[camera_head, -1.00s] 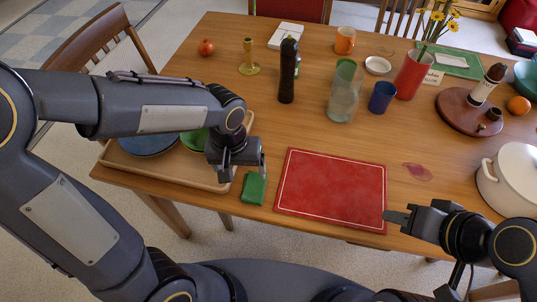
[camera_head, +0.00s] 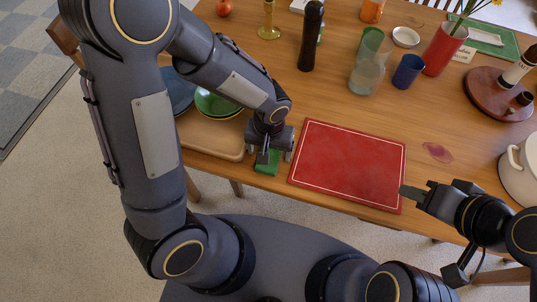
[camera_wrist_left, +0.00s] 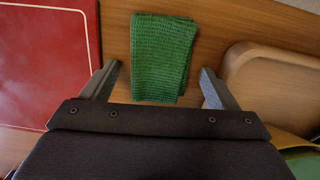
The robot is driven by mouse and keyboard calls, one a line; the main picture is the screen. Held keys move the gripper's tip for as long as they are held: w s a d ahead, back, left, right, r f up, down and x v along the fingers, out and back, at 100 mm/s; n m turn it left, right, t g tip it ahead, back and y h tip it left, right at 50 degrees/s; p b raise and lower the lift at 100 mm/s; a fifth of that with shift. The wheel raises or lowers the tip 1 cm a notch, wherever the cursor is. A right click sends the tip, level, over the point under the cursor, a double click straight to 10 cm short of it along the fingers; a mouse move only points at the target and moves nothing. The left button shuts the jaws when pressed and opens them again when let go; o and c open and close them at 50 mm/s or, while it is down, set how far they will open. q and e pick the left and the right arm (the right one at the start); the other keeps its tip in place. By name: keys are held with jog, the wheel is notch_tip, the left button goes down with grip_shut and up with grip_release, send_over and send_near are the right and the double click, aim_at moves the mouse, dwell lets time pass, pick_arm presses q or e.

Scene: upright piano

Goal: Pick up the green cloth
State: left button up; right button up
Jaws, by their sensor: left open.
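The green cloth (camera_wrist_left: 162,58) lies folded on the wooden table, between the red placemat and the wooden tray. In the head view the cloth (camera_head: 267,166) is partly hidden by my left gripper (camera_head: 269,154), which points down over it. In the left wrist view my left gripper (camera_wrist_left: 158,84) is open, with one finger to each side of the cloth and apart from it. My right gripper (camera_head: 412,191) is by the table's front edge, at the right corner of the placemat, and seems empty; its jaw gap does not show clearly.
The red placemat (camera_head: 348,165) lies right of the cloth. The wooden tray (camera_head: 214,144) with a green bowl (camera_head: 216,103) and a blue plate is to its left. A black pepper mill (camera_head: 311,38), a glass carafe (camera_head: 367,72) and a blue cup (camera_head: 408,71) stand behind.

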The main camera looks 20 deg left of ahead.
aim_at(270, 151)
pick_arm(q)
jog(key=c, duration=1.1)
jog(key=shift+o, duration=0.2)
jog(key=shift+r, duration=0.2)
jog(key=shift+r, duration=0.25)
notch_tip(270, 151, up, 2)
jog(key=shift+r+p, duration=0.25)
jog(key=shift+p, duration=0.05)
jog(key=s+r, duration=0.1)
jog(key=r, duration=0.1)
jog(key=s+d+r, duration=0.1)
jog(key=s, duration=0.1)
jog(key=s+d+r, duration=0.1)
jog(key=r, duration=0.1)
jog(key=shift+s+r, duration=0.15)
jog(key=shift+r, duration=0.2)
jog(key=s+d+r, duration=0.3)
jog(key=s+r, duration=0.1)
jog(key=s, duration=0.4)
jog(key=shift+s+d, duration=0.3)
